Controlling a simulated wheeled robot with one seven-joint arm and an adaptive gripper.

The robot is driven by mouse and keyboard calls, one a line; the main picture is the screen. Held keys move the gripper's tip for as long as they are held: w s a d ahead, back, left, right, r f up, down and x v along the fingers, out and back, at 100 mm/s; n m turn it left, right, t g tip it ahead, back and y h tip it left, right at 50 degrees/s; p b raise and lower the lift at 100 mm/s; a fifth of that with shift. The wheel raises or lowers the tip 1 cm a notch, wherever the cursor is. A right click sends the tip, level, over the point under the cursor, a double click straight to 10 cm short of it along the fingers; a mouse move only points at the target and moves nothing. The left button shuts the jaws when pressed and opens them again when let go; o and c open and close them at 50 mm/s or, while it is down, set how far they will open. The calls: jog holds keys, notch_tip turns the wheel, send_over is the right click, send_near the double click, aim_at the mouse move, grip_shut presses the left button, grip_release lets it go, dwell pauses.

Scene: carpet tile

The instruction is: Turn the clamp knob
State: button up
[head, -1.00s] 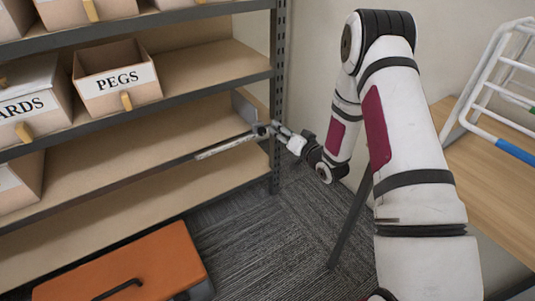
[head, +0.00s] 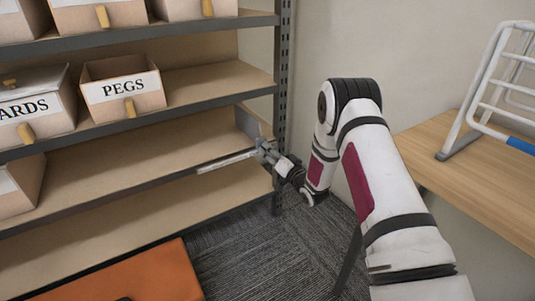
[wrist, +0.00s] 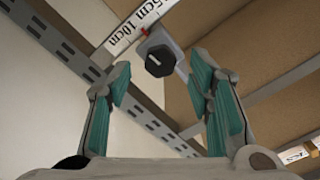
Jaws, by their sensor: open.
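The clamp knob (wrist: 160,60) is a dark, many-sided knob with a short white mark on its face. It sits on a grey clamp body (wrist: 158,40) beside a white measuring strip (wrist: 137,22) marked in centimetres, with a small red mark near it. In the wrist view my gripper (wrist: 161,66) is open, with a teal-padded finger on each side of the knob. The knob appears between or just beyond the fingertips; I see no contact. In the head view my gripper (head: 268,152) is at the shelf's right front end, where the knob is too small to make out.
A perforated metal post (head: 284,90) stands close by my gripper. A bin labelled PEGS (head: 125,90) is on the shelf above. An orange box (head: 140,275) is on the carpet below. A wooden table (head: 470,180) with a white rack (head: 490,90) is right.

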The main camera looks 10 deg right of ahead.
jog(key=x, duration=0.3)
jog(key=shift+b, duration=0.35)
grip_shut()
